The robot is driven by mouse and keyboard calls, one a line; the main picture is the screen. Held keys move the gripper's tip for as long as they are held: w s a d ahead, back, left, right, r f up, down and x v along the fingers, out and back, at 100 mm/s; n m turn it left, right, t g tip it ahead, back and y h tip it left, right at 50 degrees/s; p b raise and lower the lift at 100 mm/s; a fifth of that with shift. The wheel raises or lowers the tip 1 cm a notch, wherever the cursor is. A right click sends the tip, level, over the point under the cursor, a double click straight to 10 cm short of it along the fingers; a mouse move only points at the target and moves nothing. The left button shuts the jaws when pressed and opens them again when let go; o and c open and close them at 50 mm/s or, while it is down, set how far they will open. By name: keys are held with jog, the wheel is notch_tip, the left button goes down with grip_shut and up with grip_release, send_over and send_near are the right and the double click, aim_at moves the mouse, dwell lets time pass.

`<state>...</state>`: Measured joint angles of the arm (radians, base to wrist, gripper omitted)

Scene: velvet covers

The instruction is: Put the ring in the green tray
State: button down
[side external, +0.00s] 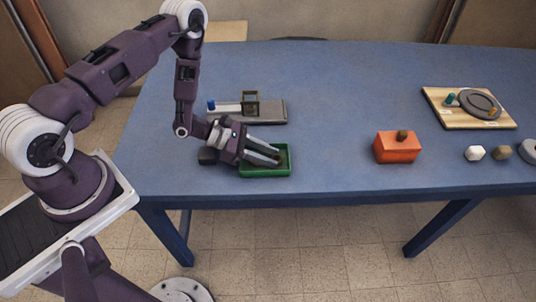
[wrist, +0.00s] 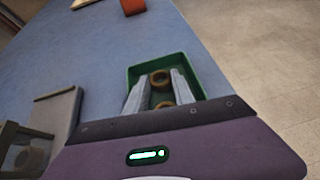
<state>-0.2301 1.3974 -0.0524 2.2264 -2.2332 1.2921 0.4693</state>
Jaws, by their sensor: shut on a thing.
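My gripper (side external: 276,157) reaches over the green tray (side external: 265,174), fingers pointing to the right and down. In the wrist view the two pale fingers (wrist: 161,74) are shut on a brown-gold ring (wrist: 161,79), with its hole showing. The green tray's rim (wrist: 131,76) frames the fingertips there. I cannot tell whether the ring touches the tray floor. A second brown round shape (wrist: 160,105) shows between the fingers nearer the palm, partly hidden by my gripper's body.
A grey board (side external: 270,113) with an upright frame (side external: 250,98) stands behind the tray. An orange box (side external: 397,149) with a brown knob sits to the right. Farther right are a wooden board (side external: 455,119), a white piece (side external: 474,153) and a brown piece (side external: 502,152). The table between is clear.

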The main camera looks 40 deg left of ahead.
jog(key=shift+f, duration=0.1)
jog(key=c, duration=1.3)
grip_release()
jog(key=shift+c, duration=0.2)
